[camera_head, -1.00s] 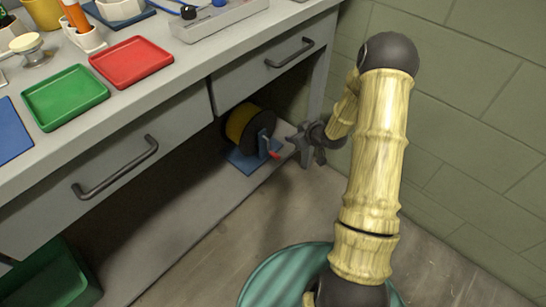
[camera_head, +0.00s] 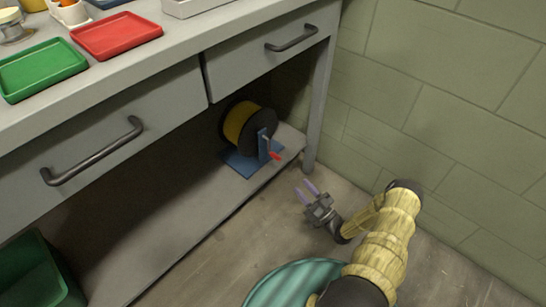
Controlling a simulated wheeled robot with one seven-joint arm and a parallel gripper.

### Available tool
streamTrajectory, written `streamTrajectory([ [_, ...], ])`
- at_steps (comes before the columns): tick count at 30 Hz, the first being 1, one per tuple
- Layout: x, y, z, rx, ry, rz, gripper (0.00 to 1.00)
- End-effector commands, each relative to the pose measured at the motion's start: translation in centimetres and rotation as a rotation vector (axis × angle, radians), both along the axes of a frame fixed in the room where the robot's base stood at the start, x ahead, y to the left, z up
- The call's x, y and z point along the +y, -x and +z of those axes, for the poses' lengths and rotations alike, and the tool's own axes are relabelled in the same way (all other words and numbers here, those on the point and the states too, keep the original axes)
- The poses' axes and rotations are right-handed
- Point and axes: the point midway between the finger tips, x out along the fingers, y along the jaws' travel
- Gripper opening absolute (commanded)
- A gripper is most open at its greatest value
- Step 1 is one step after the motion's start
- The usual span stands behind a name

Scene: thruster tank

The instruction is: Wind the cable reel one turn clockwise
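The cable reel (camera_head: 241,124) has yellow cable between black flanges and stands on a blue stand (camera_head: 243,163) on the low shelf under the bench. Its crank has a red handle (camera_head: 273,155) on the side facing me, pointing down and to the right. My gripper (camera_head: 308,191) is to the right of and below the reel in the picture, clear of the crank. Its two purple-tipped fingers are apart with nothing between them, and they point up toward the reel.
The shelf (camera_head: 180,205) has free room left of the reel. A bench leg (camera_head: 319,110) stands to the right of the reel. Drawers with handles (camera_head: 95,155) overhang the shelf. A green bin (camera_head: 40,275) is at lower left. A green block wall (camera_head: 440,110) is at right.

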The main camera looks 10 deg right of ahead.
Motion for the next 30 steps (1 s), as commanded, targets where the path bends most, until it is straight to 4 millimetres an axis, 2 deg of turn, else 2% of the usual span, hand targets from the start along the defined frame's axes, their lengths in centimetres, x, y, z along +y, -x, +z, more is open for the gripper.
streamTrajectory([
  [14,0.4,-0.5,0.3,-0.005,-0.002,0.001,0.4],
  [20,1.7,-2.6,1.1,-0.005,-0.004,0.002,0.4],
  [30,4.7,-7.3,3.3,-0.005,-0.003,0.003,0.4],
])
